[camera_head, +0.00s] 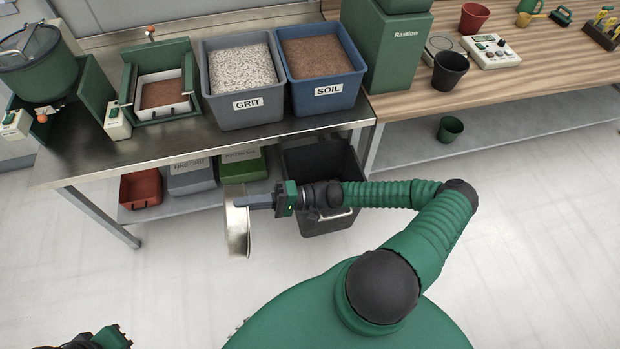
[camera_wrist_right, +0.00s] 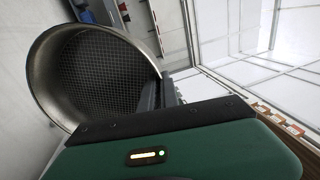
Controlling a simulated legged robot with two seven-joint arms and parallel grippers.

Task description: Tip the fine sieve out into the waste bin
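The fine sieve (camera_head: 238,228) is a round metal sieve, seen nearly edge-on and turned on its side in the head view. In the right wrist view the sieve (camera_wrist_right: 95,75) shows its mesh and metal rim, with no material visible on the mesh. My right gripper (camera_head: 250,201) is shut on the sieve's rim. The dark waste bin (camera_head: 325,225) stands on the floor by the bench, right of the sieve and partly behind my right arm. The sieve hangs left of the bin's opening. My left gripper (camera_head: 112,338) shows only partly at the bottom left; its fingers are unclear.
The steel bench (camera_head: 85,160) carries a grit tub (camera_head: 243,110) and a soil tub (camera_head: 325,90). Under it are a red tray (camera_head: 141,189), a grey fine grit bin (camera_head: 191,178) and a green bin (camera_head: 241,170). Open floor lies in front.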

